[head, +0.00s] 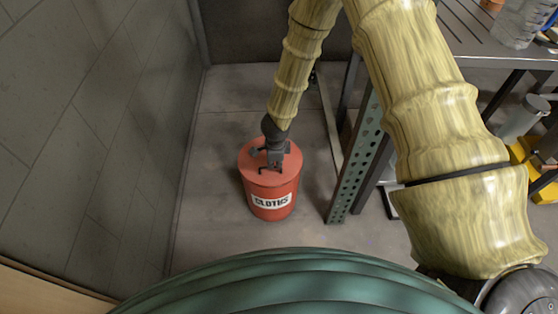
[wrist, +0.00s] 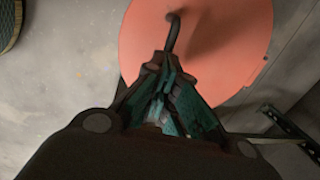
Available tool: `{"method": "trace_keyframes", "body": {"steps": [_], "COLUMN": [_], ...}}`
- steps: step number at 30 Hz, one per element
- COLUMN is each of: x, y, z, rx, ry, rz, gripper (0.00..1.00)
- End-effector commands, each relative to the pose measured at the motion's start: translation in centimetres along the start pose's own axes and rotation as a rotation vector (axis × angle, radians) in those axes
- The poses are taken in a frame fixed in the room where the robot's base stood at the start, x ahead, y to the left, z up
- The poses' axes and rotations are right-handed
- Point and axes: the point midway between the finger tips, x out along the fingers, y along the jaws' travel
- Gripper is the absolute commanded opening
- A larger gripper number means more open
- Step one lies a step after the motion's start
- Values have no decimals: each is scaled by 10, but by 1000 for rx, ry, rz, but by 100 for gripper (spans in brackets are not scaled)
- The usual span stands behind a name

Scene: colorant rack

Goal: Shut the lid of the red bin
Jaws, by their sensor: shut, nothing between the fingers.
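The red bin (head: 271,190) stands upright on the floor, with a white label reading "CLOTHS" on its front. Its round red lid (head: 257,176) lies flat across the top in the head view; I see no gap at the rim from here. The lid (wrist: 225,45) fills the upper middle of the wrist view. A dark hooked handle (wrist: 173,32) rises from it. My gripper (head: 274,166) is shut and empty, pointing down over the lid, close to the handle. In the wrist view my gripper's fingertips (wrist: 163,62) are beside the handle's lower end; whether they touch is unclear.
A grey wall (head: 95,140) runs along the left. A green perforated rack post (head: 356,165) stands close to the right of the bin. A slatted metal table (head: 480,35) is at upper right. The floor in front of the bin is clear.

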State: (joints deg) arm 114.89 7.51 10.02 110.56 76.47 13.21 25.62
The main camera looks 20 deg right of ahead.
Motion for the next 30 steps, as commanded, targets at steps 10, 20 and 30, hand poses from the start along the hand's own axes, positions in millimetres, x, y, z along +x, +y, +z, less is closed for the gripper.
{"method": "trace_keyframes", "body": {"steps": [10,20,30], "x": [2,21,20], "y": [0,10,11], "z": [0,-1,0], "rx": [0,0,-1], "ry": [0,-1,-1], "rz": [0,1,2], "gripper": [0,0,0]}}
